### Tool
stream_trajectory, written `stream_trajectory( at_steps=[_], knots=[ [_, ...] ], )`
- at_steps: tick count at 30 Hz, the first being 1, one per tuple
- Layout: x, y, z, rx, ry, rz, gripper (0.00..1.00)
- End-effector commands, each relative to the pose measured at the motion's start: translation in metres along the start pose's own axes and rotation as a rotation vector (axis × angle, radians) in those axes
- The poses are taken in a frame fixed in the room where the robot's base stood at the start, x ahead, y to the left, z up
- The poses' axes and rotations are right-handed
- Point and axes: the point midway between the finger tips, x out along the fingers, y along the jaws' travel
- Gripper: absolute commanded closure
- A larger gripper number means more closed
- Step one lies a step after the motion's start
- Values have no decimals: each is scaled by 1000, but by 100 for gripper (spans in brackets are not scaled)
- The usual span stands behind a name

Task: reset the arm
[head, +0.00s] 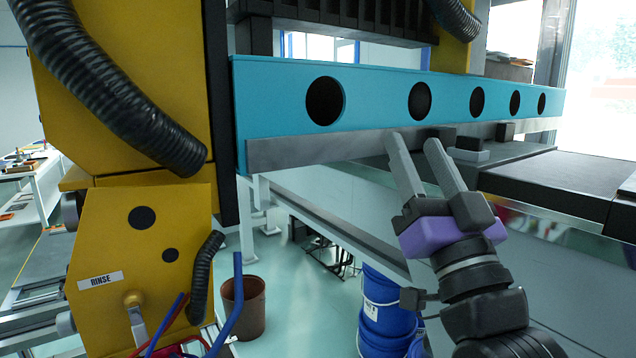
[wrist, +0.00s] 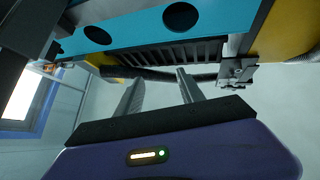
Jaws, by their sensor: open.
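My gripper (head: 413,146) is at the right of centre in the head view, raised with its two grey fingers pointing up. The fingers are apart with nothing between them. The fingertips appear close to the lower edge of a blue panel (head: 384,84) with a row of round dark holes; I cannot tell whether they touch it. In the wrist view the fingers (wrist: 157,82) also stand apart and empty, with the blue panel (wrist: 137,48) and a dark slatted part (wrist: 170,60) beyond them.
A yellow housing (head: 143,256) labelled RINSE, with a lever (head: 137,325), stands at the left. Black ribbed hoses (head: 105,85) hang there. A dark bench top (head: 560,180) is at the right. A blue drum (head: 386,310) and brown bin (head: 243,306) stand on the floor below.

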Motion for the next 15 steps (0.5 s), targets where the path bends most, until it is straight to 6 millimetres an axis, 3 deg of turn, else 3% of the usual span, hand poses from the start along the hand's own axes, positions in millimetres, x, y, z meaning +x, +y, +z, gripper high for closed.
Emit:
stream_trajectory(
  at_steps=[1,6,15],
  knots=[
    [-22,7,17,-12,-19,18,55],
    [-88,24,52,-58,-57,64,55],
    [-210,39,92,-139,-158,129,55]
  ],
)
